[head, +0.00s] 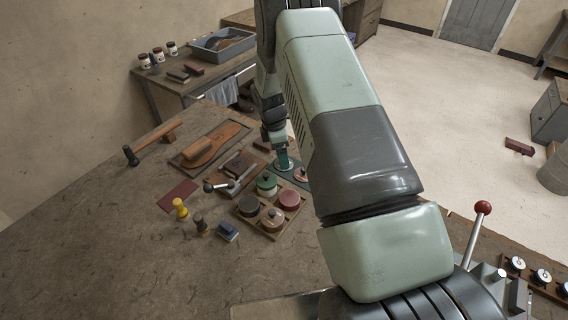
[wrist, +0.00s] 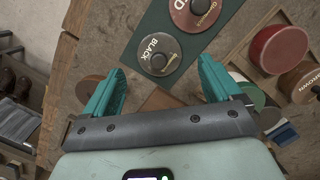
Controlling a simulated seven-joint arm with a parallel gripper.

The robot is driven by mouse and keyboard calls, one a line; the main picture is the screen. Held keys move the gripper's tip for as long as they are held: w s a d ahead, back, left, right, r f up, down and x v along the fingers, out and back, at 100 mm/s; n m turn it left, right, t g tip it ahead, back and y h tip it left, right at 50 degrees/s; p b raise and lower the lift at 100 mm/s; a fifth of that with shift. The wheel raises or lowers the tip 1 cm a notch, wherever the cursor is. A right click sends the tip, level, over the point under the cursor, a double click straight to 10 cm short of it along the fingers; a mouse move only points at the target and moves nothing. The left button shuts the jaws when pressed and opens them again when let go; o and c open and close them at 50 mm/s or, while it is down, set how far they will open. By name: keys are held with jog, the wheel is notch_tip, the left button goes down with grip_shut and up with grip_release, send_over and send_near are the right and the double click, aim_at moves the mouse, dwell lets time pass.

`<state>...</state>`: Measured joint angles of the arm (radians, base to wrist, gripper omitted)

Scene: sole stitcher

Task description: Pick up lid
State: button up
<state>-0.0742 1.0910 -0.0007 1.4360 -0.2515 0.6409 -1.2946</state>
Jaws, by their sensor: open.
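Two round lids lie on a dark green mat in the wrist view. One is a dark lid (wrist: 159,54) marked "BLACK" with a black knob. The other is a reddish-brown lid (wrist: 190,14), partly cut off by the top edge; it also shows in the head view (head: 301,174). My gripper (wrist: 162,68) is open with its teal fingers wide apart and nothing between them. The "BLACK" lid appears between and just beyond the fingertips. In the head view my gripper (head: 283,162) is over the mat, and the arm hides part of the area.
A wooden tray (head: 248,223) of round tins stands beside the mat, with a red tin (wrist: 278,48) and a green tin (head: 266,184). The front left bench is clear.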

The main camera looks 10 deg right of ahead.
jog(key=f, duration=0.3)
jog(key=shift+d+f, duration=0.2)
jog(key=shift+d, duration=0.05)
jog(key=shift+c, duration=0.3)
grip_shut()
